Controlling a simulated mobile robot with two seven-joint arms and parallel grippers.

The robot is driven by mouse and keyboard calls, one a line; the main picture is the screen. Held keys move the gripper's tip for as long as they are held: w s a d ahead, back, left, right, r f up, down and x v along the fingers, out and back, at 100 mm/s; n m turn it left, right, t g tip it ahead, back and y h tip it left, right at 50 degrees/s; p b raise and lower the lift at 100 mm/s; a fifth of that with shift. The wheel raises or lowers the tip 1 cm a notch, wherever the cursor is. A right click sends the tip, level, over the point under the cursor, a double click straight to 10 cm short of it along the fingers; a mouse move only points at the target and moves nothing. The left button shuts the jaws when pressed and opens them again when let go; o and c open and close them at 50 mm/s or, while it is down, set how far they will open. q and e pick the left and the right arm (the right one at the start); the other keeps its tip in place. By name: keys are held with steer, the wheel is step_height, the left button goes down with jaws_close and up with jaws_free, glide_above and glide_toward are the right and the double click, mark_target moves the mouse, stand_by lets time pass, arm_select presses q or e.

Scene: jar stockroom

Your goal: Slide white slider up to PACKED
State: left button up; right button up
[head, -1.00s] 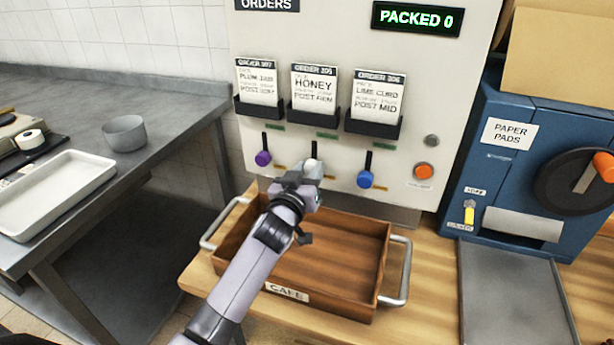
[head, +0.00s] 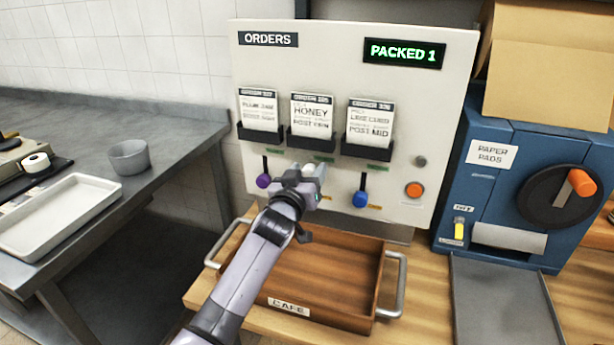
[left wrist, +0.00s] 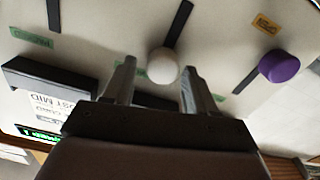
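The white slider's round knob (left wrist: 162,66) shows in the left wrist view, which sees the panel upside down. It sits between the two fingers of my left gripper (left wrist: 158,85), with a gap on each side. The dark slot (left wrist: 180,22) runs from the knob away from the card holders, so the knob is at the upper end. In the head view my left gripper (head: 308,176) is at the middle slider, hiding most of it. The display (head: 403,53) reads PACKED 1. My right gripper is not in view.
The purple knob (head: 263,181) and blue knob (head: 360,199) are low in their slots either side. Card holders (head: 313,139) jut out just above. A wooden CAFE tray (head: 322,284) lies below, and an orange button (head: 413,190) is to the right.

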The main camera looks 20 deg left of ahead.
arm_select(q)
steer(key=shift+f, duration=0.2)
steer(key=shift+s, duration=0.6)
steer(key=s, duration=0.6)
steer(key=shift+a, duration=0.1)
